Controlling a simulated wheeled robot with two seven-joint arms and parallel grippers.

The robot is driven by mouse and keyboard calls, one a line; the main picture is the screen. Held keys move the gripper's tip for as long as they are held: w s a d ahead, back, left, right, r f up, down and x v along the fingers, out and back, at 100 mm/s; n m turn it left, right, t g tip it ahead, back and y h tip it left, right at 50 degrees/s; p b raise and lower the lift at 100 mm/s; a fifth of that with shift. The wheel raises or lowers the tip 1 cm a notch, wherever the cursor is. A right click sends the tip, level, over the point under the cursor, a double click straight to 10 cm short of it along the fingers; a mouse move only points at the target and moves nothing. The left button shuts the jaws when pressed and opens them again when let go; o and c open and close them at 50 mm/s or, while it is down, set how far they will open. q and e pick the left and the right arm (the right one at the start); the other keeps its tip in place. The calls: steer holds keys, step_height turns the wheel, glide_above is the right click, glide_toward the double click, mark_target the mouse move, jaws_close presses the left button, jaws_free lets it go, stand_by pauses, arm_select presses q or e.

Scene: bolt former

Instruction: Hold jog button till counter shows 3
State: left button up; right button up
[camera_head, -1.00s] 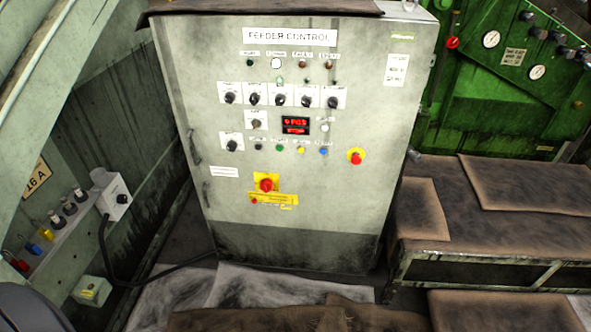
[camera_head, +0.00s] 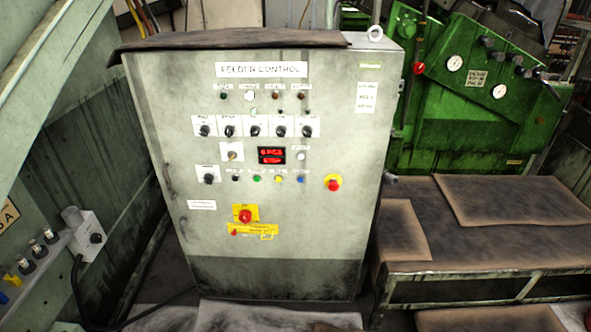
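The feeder control cabinet (camera_head: 280,225) stands upright ahead of me, with a "FEEDER CONTROL" label at the top. Its small red-lit counter display (camera_head: 272,155) sits mid-panel; its digits are too blurred to read. Below the display is a row of small buttons: black (camera_head: 235,178), green (camera_head: 257,178), yellow (camera_head: 278,179) and blue (camera_head: 300,179). A white button (camera_head: 301,156) is right of the display. The button labels are too small to read, so I cannot tell which is the jog button. Neither gripper is in view.
Several black selector knobs (camera_head: 255,131) line the upper panel. A bench with brown mats (camera_head: 510,203) stands right, a green machine (camera_head: 450,130) behind it. A grey box (camera_head: 88,238) is at left.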

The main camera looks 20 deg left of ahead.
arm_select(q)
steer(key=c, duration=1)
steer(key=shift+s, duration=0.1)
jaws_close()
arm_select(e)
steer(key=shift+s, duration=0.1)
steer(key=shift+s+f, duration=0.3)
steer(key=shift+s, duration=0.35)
